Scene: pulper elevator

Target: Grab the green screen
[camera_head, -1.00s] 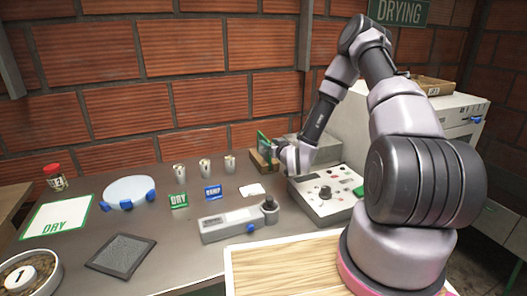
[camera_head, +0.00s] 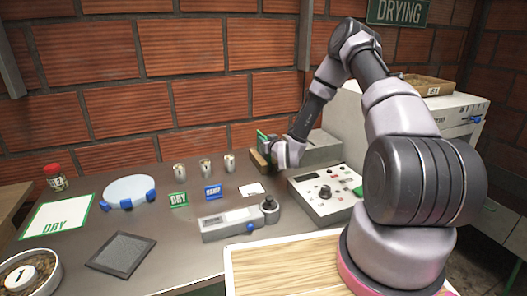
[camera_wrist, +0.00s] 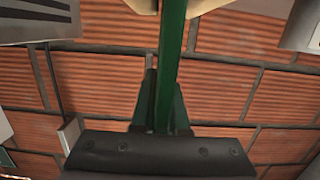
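The green screen (camera_head: 262,137) is a thin green panel at the back right of the worktop, in the head view. Part of it is hidden behind my gripper (camera_head: 277,148). In the wrist view the green screen (camera_wrist: 173,50) shows edge-on as a narrow green strip running down the middle. The contact itself is partly in shadow.
A wooden holder (camera_head: 257,159) stands by the screen. A brick wall is behind.

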